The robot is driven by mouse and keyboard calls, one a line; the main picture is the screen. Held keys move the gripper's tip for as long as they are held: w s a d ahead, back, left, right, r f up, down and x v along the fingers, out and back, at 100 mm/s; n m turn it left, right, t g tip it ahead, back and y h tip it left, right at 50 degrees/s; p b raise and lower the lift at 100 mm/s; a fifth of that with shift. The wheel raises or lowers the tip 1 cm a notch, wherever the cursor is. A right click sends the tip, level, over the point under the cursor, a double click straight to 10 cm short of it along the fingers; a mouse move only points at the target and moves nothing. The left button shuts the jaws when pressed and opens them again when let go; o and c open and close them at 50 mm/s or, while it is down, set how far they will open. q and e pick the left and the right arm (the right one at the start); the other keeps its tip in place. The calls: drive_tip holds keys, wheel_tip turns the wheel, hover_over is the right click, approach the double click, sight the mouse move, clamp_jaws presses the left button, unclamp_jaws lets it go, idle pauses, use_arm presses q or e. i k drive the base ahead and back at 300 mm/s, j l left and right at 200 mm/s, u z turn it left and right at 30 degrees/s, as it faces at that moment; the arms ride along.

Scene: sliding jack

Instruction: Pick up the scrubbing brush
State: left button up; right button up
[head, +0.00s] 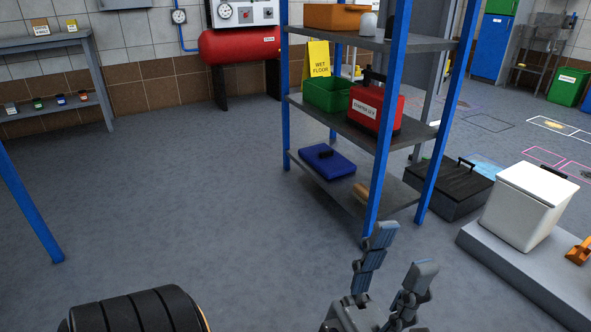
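A small tan, wooden-looking object, which looks like the scrubbing brush (360,192), lies on the lowest shelf of the blue-post rack (395,197). The front blue post partly hides it, and its bristles cannot be made out. My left gripper (403,254) is in front of the rack, low in the picture, to the right of and nearer than the brush. Its two fingers are spread apart with nothing between them. My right gripper is not in view.
A blue case (327,161) lies left of the brush on the same shelf. A green bin (327,95) and red case (375,108) are on the shelf above. A black toolbox (458,190) and white bin (527,206) stand right. Floor left of the rack is clear.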

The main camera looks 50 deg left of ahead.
sight(360, 191)
drive_tip(key=u, duration=1.15)
drive_tip(key=i+u, duration=0.25)
drive_tip(key=i, duration=2.3)
